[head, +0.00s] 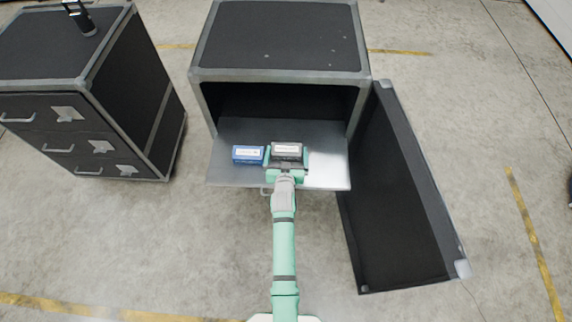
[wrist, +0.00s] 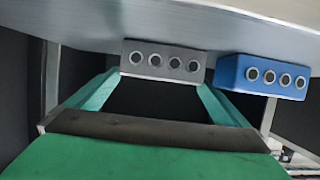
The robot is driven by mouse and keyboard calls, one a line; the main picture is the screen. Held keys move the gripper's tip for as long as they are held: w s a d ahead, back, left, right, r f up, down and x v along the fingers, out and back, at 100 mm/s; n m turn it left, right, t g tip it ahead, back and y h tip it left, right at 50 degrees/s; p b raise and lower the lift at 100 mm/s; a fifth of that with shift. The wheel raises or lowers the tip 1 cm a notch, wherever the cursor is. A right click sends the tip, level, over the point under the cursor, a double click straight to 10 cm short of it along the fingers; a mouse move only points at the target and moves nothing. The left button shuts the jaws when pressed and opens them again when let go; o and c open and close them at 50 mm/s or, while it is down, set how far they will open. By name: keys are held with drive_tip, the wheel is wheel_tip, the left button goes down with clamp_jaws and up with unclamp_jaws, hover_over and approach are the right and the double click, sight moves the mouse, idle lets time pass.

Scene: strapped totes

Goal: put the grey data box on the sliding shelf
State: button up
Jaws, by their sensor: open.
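The grey data box (head: 286,149), with a white label on top, sits on the pulled-out metal sliding shelf (head: 328,174) of the open black case. In the wrist view the grey box (wrist: 163,61) shows a row of round ports and appears against the shelf surface (wrist: 90,20), which fills the top of that picture. My gripper (head: 286,157) is open, with its green fingers on either side of the grey box. In the wrist view the gripper's (wrist: 160,82) fingertips reach the box's near side, with a small gap visible; any contact is unclear.
A blue box (head: 248,154) sits on the shelf just left of the grey one. The case's door (head: 400,190) hangs open at the right. A black drawer cabinet (head: 85,100) stands at the left. The shelf's right part is bare.

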drive_tip(key=v, duration=0.9)
drive_tip(key=s+d+r, duration=0.1)
drive_tip(key=s+r, duration=0.1)
drive_tip(key=s, duration=1.9)
drive_tip(key=s+d+r+t, duration=0.1)
drive_tip(key=s+r, duration=1.3)
drive_tip(key=s, duration=0.2)
drive_tip(key=shift+s, duration=0.15)
